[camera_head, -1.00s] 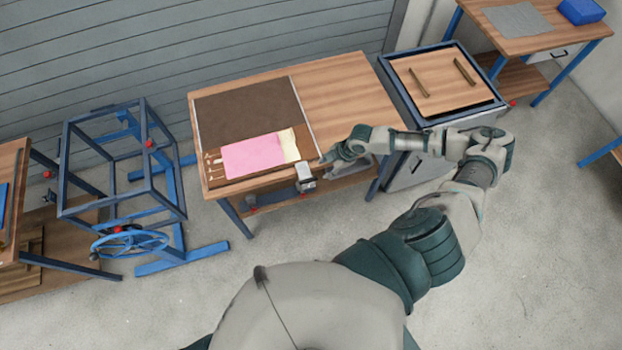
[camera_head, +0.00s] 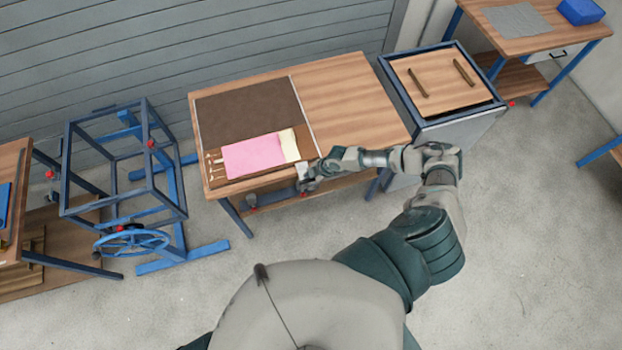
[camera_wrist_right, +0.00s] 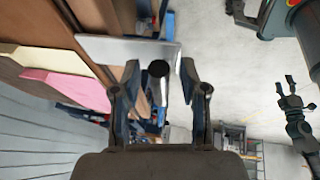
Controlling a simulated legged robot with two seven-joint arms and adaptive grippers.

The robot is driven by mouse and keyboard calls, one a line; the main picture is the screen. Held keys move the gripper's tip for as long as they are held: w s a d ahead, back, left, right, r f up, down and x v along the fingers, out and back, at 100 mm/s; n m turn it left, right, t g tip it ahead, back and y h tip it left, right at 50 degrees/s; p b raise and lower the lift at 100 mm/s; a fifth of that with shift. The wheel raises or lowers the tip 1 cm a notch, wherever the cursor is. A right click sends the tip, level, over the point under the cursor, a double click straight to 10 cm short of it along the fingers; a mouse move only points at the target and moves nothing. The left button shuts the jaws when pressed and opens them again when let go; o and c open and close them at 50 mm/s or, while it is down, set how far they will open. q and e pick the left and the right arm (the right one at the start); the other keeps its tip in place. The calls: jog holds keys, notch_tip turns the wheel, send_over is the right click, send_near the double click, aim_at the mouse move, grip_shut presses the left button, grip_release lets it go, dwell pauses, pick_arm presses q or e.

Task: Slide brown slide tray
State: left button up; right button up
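A dark brown flat panel (camera_head: 250,108) lies on the wooden table; I take it for part of the brown slide tray. In front of it, a pink sheet (camera_head: 253,156) with a cream end (camera_head: 290,144) rests on a brown board (camera_head: 217,184). My right gripper (camera_head: 306,178) is at the table's front edge. In the right wrist view its fingers (camera_wrist_right: 159,75) are apart, with a black round-ended handle (camera_wrist_right: 157,84) between them; contact is unclear. A grey metal plate (camera_wrist_right: 120,48) is just beyond. A dark claw, apparently my left gripper (camera_wrist_right: 294,102), shows at the right; its opening is unclear.
A blue-framed cabinet (camera_head: 448,130) with a wooden top stands right of the table. A blue frame with a handwheel (camera_head: 131,242) stands left. Another bench (camera_head: 520,42) is at the back right. The floor (camera_head: 540,240) at the right is clear.

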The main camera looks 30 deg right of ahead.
jog(key=c, duration=0.8)
jog(key=shift+d, duration=0.1)
grip_shut()
pick_arm(q)
jog(key=shift+f, duration=0.15)
pick_arm(e)
jog(key=shift+w, duration=0.1)
